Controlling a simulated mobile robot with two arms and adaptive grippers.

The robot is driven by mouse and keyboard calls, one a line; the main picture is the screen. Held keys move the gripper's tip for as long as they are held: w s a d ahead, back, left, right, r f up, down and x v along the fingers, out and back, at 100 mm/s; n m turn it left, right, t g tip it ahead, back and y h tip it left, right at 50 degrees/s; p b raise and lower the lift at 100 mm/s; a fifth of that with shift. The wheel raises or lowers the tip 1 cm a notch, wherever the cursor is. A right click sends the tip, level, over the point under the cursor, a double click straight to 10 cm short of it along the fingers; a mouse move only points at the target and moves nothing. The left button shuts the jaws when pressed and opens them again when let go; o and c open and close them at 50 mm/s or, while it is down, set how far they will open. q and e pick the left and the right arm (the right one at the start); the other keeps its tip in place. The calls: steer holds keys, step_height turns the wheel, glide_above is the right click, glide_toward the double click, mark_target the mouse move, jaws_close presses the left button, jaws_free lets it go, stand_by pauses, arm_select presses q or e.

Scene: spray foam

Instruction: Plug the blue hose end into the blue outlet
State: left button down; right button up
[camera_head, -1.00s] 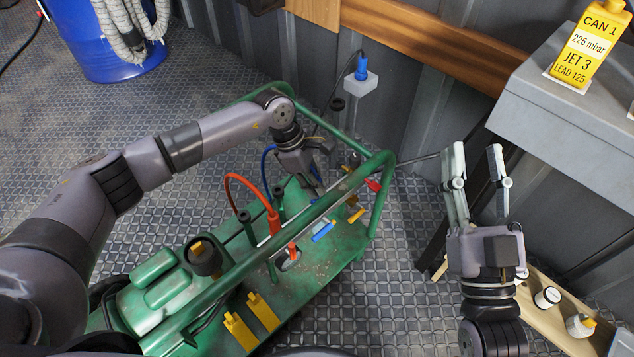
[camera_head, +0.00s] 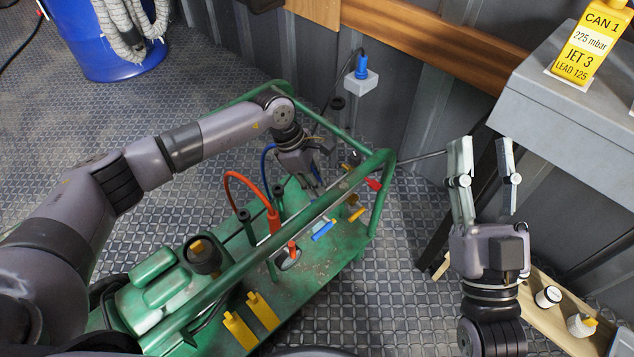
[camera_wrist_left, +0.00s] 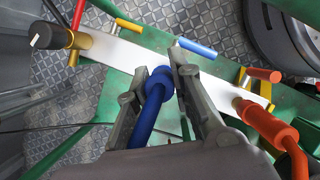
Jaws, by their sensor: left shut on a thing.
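The blue hose shows in the head view (camera_head: 266,160) behind the cart's rail and in the left wrist view (camera_wrist_left: 146,122). My left gripper (camera_head: 316,180) is shut on the blue hose end (camera_wrist_left: 158,82), which lies between its fingers in the left wrist view. The end is in front of the pale manifold bar (camera_wrist_left: 125,52), close to the blue valve handle (camera_wrist_left: 197,47). The blue outlet is hidden by the fingers and hose, so I cannot tell whether the end is seated. My right gripper (camera_head: 481,165) is open and empty at the right.
The green cart (camera_head: 330,262) has a tubular rail over the manifold. An orange hose (camera_head: 240,180) joins the bar beside the blue one.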

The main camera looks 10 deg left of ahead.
steer(key=shift+r, duration=0.1)
arm_select(q)
steer(key=shift+f, duration=0.15)
arm_select(e)
steer(key=shift+s+r, duration=0.15)
steer(key=shift+r, duration=0.1)
steer(key=shift+s+r+t, duration=0.1)
steer(key=shift+t, duration=0.2)
arm_select(q)
steer(key=shift+f, duration=0.1)
arm_select(e)
steer(key=shift+s+r, duration=0.15)
arm_select(q)
steer(key=c, duration=1.3)
jaws_free()
steer(key=shift+c, duration=0.2)
steer(key=v, duration=1.2)
